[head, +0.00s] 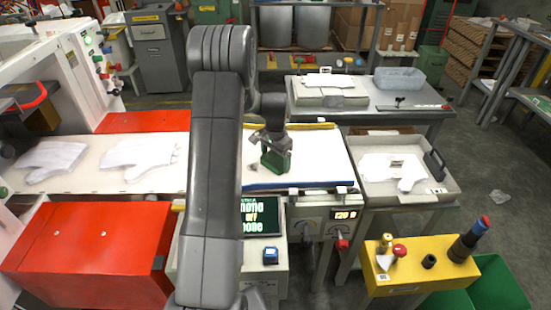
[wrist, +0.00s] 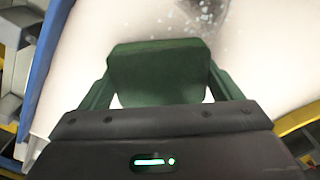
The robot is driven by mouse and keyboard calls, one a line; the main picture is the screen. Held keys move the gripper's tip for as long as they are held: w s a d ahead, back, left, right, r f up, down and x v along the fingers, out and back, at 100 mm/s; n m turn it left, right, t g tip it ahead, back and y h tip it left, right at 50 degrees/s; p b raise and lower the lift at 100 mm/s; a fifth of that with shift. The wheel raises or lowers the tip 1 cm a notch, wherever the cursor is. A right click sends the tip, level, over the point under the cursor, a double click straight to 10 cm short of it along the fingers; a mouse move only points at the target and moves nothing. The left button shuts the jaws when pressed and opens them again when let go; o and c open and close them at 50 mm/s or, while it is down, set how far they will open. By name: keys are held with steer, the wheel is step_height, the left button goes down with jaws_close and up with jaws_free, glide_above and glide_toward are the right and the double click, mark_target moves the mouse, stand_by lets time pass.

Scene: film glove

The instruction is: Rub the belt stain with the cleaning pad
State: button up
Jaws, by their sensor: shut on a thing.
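The belt (head: 315,157) is a pale white surface across the middle of the head view, and it fills much of the wrist view. The stain (wrist: 190,12) is a dark grey, speckled patch at the top edge of the wrist view, just beyond the pad. A small dark mark left of my gripper in the head view may be part of it. My gripper (head: 274,146) is shut on the green cleaning pad (wrist: 158,70) and holds it over the belt. I cannot tell whether the pad touches the belt.
White gloves (head: 52,160) lie on the left stretch of belt. A blue edge and a yellow edge border the belt section. A tray (head: 430,190) with a white glove stands to the right. A yellow box (head: 415,275) with knobs is at the front right.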

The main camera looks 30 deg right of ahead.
mark_target(267, 159)
steer(key=shift+w+a+f+b, duration=0.1)
steer(key=shift+w+a+f, duration=0.1)
steer(key=shift+a, duration=0.25)
steer(key=shift+w+a+f+b, duration=0.15)
steer(key=shift+w+a, duration=0.1)
steer(key=shift+a, duration=0.2)
steer(key=shift+w+a+f+b, duration=0.1)
steer(key=shift+w+a+f, duration=0.1)
steer(key=shift+a, duration=0.25)
steer(key=shift+w+a+f+b, duration=0.15)
steer(key=shift+w+a, duration=0.4)
steer(key=shift+a, duration=0.55)
steer(key=shift+w+a+b, duration=0.1)
steer(key=shift+w+a, duration=0.4)
steer(key=shift+a, duration=0.6)
steer(key=shift+w+a+f+b, duration=0.15)
steer(key=shift+w+a, duration=0.4)
steer(key=shift+a, duration=0.55)
steer(key=shift+r+p, duration=0.85)
steer(key=shift+r, duration=0.4)
step_height(267, 159, up, 3)
steer(key=shift+s+a+p, duration=0.1)
steer(key=shift+a+p, duration=0.05)
steer(key=shift+p, duration=0.75)
steer(key=shift+r+p, duration=0.3)
steer(key=shift+r, duration=0.2)
